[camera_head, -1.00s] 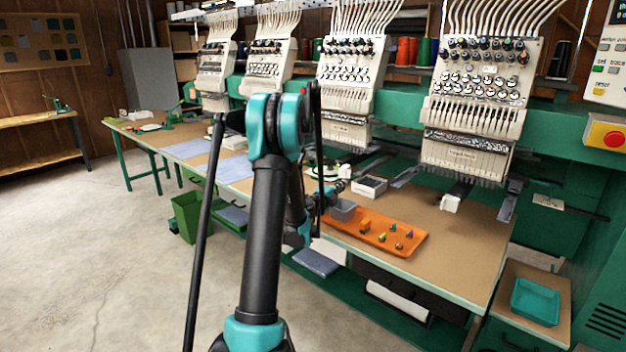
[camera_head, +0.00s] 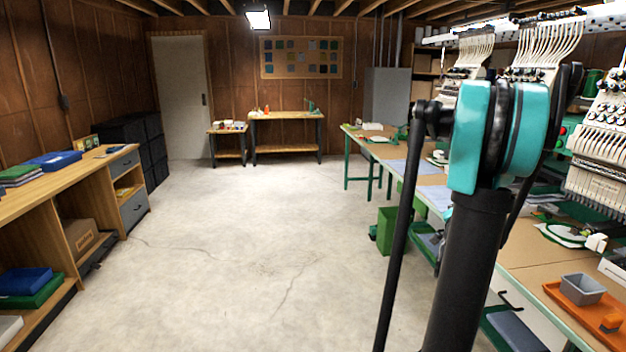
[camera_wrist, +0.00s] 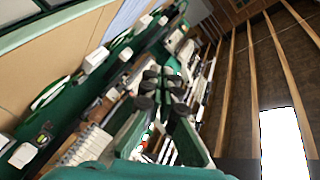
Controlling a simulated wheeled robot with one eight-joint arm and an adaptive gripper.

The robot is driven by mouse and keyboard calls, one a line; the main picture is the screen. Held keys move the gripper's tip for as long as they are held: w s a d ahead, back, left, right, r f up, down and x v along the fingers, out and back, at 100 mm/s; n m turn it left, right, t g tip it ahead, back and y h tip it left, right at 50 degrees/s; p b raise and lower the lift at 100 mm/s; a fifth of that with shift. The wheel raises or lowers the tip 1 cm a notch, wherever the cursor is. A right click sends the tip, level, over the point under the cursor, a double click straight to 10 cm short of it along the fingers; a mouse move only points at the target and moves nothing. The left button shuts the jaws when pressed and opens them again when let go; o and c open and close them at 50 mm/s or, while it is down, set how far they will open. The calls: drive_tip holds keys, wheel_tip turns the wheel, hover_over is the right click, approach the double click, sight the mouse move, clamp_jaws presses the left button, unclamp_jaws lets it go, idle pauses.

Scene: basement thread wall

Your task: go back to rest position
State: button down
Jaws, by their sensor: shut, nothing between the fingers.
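My gripper (camera_wrist: 163,88) shows in the wrist view, its dark fingertips close together with nothing held between them. It points past the embroidery machines, and the picture there is tilted, with ceiling beams at the right. In the head view my arm stands folded up at the right, and the gripper itself is hidden or outside that picture.
An orange tray (camera_head: 562,317) with a grey bin (camera_head: 583,289) is on the machine table at the lower right. Embroidery machines (camera_head: 603,150) line the right side. A wooden bench (camera_head: 55,192) stands left. The concrete floor (camera_head: 250,240) between is open.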

drive_tip(key=s+a+f+n+g+y, duration=0.2)
drive_tip(key=s+a+f+n+y, duration=0.15)
drive_tip(key=a, duration=0.55)
drive_tip(key=s+a+f+n+g+y, duration=0.15)
drive_tip(key=a+n, duration=0.25)
drive_tip(key=a, duration=0.5)
drive_tip(key=s+a+f+n+g+y, duration=0.1)
drive_tip(key=s+a+f+n+y, duration=0.25)
drive_tip(key=a, duration=0.45)
drive_tip(key=s+a+f+n+g, duration=0.1)
drive_tip(key=s+a+f+g, duration=0.1)
drive_tip(key=s, duration=0.4)
drive_tip(key=s+a+f+n+g+h, duration=0.1)
drive_tip(key=s+a+f+n+g, duration=0.1)
drive_tip(key=s+f, duration=0.2)
drive_tip(key=s+a+f+n+g, duration=0.2)
drive_tip(key=s+f, duration=0.1)
drive_tip(key=s, duration=0.7)
drive_tip(key=shift+f+g+h, duration=0.35)
drive_tip(key=shift+f, duration=0.05)
drive_tip(key=shift+s, duration=0.1)
